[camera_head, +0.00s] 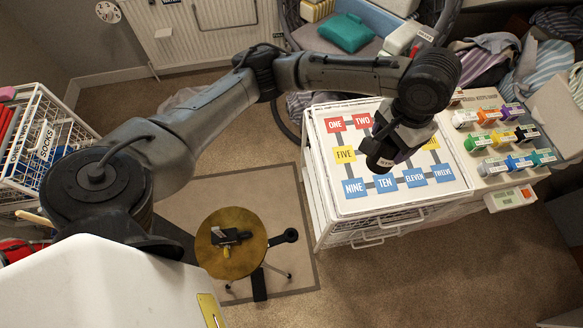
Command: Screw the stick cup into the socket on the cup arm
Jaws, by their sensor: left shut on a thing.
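My left arm comes in from the left and reaches across to the right. My left gripper (395,135) hangs over the card board and points down. It is shut on a dark, rounded piece with a white label, which looks like the stick cup (380,152). The label is only partly readable, and the fingers are mostly hidden by the wrist. What looks like the cup arm (290,236) is a black arm with a round end, beside the right edge of a round brown stool (212,255). Its socket opening is too small to make out. My right gripper is not in view.
A white wire drawer unit (318,215) carries the board of numbered cards. Coloured labelled bottles (497,138) stand on its right. A white basket (75,110) labelled SOCKS is at left. Clothes and a teal cushion (346,33) lie behind. Carpet is free right of the stool.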

